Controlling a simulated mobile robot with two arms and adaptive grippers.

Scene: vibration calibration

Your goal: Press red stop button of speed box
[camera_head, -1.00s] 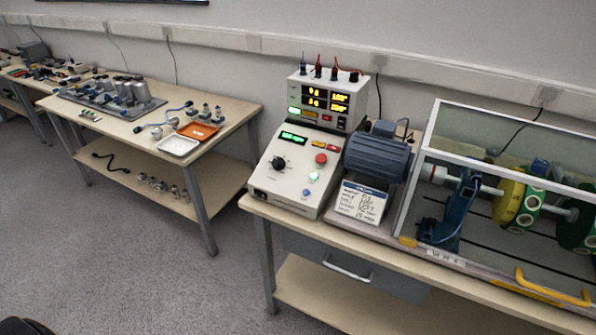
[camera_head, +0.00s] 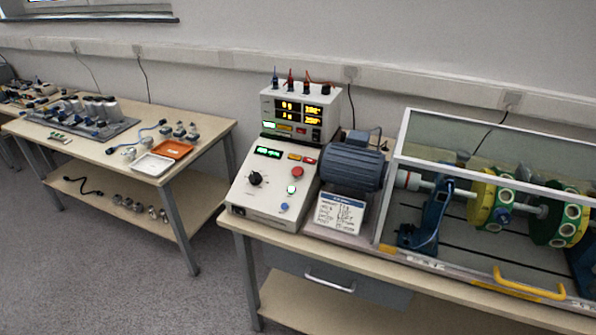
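The speed box (camera_head: 262,202) is a pale sloped control panel at the left end of the right-hand bench. Its red stop button (camera_head: 297,172) is a round knob at the right of the panel. Below the red button are a lit green button (camera_head: 292,190) and a blue one (camera_head: 285,207). A black dial (camera_head: 255,179) is on the left of the panel, and a green lit display (camera_head: 267,152) is near its top. Nothing covers the red button. Neither of my grippers is in view.
A display unit (camera_head: 300,112) with several plugs stands behind the speed box. A motor (camera_head: 353,163) and a clear-walled enclosure (camera_head: 500,147) with rotor discs are to its right. A second bench (camera_head: 205,135) with parts and trays is on the left. Open floor lies between and in front.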

